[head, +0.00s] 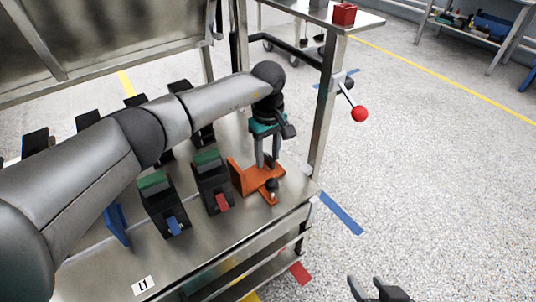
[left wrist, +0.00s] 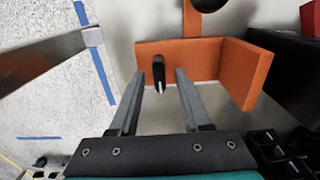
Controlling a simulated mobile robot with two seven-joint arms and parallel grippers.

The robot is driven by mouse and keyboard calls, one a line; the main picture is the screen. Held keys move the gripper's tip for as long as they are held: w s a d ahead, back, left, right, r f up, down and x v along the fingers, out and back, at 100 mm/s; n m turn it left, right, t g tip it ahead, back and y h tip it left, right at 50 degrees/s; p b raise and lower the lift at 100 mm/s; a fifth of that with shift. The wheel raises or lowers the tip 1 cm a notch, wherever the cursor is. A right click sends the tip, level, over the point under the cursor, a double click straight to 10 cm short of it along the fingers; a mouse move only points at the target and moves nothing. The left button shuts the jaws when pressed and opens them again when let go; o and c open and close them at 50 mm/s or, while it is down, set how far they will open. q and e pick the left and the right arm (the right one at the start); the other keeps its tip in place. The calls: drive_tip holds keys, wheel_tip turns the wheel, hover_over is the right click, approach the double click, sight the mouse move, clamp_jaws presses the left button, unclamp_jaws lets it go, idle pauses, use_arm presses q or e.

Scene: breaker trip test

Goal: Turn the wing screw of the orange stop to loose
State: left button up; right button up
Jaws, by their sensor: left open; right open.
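The orange stop (head: 244,178) is an angled bracket near the right end of the metal bench. In the left wrist view it (left wrist: 245,75) shows its flat plate and its upright wall. The dark wing screw (left wrist: 158,74) stands on the flat plate. My left gripper (head: 267,163) points down over the stop. In the left wrist view its two fingers (left wrist: 157,75) are apart, one on each side of the wing screw; I cannot tell whether they touch it. My right gripper (head: 378,290) is open and empty at the bottom edge of the head view, away from the bench.
Black breakers with a blue lever (head: 173,224) and a red lever (head: 222,202) stand left of the stop. A blue stop (head: 117,224) is further left. A red ball-ended lever (head: 359,113) sticks out behind. Open floor lies to the right.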

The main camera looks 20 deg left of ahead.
use_arm(q)
clamp_jaws()
idle(0.3)
idle(0.3)
